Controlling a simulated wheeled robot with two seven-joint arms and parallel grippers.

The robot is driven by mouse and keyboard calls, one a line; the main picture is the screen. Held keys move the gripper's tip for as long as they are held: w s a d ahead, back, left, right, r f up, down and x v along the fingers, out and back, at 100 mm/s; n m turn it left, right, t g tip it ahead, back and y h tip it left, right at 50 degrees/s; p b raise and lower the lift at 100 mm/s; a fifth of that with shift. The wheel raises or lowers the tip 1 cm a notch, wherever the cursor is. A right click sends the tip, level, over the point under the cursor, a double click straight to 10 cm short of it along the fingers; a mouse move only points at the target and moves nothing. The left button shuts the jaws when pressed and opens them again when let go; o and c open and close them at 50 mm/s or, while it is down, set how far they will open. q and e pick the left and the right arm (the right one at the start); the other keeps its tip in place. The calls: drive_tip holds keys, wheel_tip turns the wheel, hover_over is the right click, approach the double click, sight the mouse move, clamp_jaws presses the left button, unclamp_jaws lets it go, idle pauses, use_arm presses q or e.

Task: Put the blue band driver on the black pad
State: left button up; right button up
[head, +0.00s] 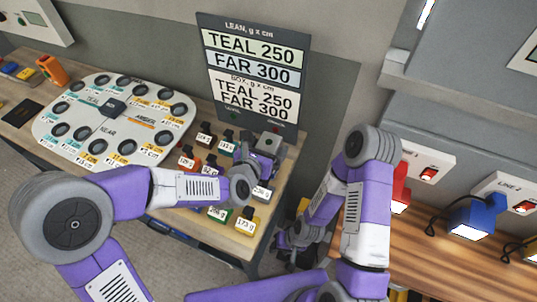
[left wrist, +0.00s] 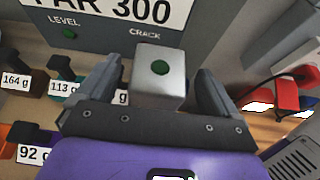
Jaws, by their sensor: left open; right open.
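A black pad (head: 21,112) lies flat at the left end of the wooden table. A small blue piece (head: 9,67) sits at the far left edge beside a yellow one; they are too small to tell whether either is the blue band driver. My left gripper (head: 264,157) is at the table's right end, beneath the sign. In the left wrist view its fingers (left wrist: 155,88) are open, with a grey block with a green dot (left wrist: 160,75) showing between them; contact cannot be told. My right gripper (head: 292,238) is low, off the table's right end, its fingers hard to make out.
A white board with dark round wells (head: 115,118) covers the table's middle. An orange upright object (head: 52,70) stands behind the pad. Several weight-labelled blocks (head: 246,222) crowd the table's right end around my left arm. A wooden bench (head: 435,255) with red and blue corded devices is at right.

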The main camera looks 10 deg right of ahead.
use_arm(q)
drive_tip(key=shift+x, duration=1.95)
drive_tip(key=shift+w+r, duration=0.1)
drive_tip(key=shift+r, duration=0.15)
clamp_jaws()
